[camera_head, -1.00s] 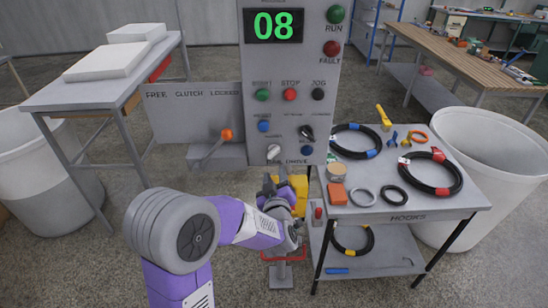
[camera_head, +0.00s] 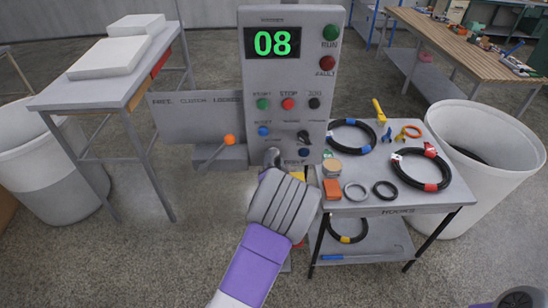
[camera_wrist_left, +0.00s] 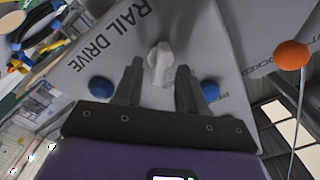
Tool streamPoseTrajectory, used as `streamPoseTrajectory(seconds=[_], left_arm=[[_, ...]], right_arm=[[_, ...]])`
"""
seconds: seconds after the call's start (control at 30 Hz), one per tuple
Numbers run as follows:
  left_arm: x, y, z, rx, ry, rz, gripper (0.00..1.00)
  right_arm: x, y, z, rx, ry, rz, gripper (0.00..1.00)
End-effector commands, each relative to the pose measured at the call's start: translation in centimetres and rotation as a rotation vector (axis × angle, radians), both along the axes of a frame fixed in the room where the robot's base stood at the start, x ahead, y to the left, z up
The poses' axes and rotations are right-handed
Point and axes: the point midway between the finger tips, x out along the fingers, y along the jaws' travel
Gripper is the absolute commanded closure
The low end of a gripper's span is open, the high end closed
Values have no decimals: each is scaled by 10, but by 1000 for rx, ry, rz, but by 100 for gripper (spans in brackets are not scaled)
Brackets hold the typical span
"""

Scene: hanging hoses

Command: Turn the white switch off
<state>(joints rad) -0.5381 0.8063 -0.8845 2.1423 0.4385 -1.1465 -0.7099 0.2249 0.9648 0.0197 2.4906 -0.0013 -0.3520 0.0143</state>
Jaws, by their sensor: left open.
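The white switch (camera_wrist_left: 158,60) is a small pale knob on the grey control panel (camera_head: 287,75), by the RAIL DRIVE label. In the left wrist view it stands between the two dark fingers of my left gripper (camera_wrist_left: 160,72). The fingers are open, one on each side, with a visible gap to the knob; their depth relative to it is hard to judge. In the head view my left arm reaches up to the panel's lower edge and mostly hides the gripper and the switch.
Blue buttons (camera_wrist_left: 101,88) (camera_wrist_left: 210,90) flank the fingers. A lever with an orange knob (camera_head: 229,140) is left of the panel, and a black rotary knob (camera_head: 304,137) is above right. A table with hoses (camera_head: 425,168) stands at right.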

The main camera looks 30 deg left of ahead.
Motion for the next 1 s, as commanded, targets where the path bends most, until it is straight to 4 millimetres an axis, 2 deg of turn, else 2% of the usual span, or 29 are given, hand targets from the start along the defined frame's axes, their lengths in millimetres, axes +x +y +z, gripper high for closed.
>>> streamPoseTrajectory(seconds=[0.2, 0.47, 0.7, 0.73, 1.0], left_arm=[[14, 9, 0, -1, -1, 0, 60], [15, 9, 0, -1, 0, -1, 60], [15, 9, 0, -2, 0, -1, 95], [15, 9, 0, -2, 0, 0, 97], [15, 9, -1, -32, -20, 1, 97]], right_arm=[[0, 0, 0, 0, 0, 0, 57], [0, 0, 0, 0, 0, 0, 57], [0, 0, 0, 0, 0, 0, 57], [0, 0, 0, 0, 0, 0, 57], [0, 0, -5, 0, -1, 0, 57]])
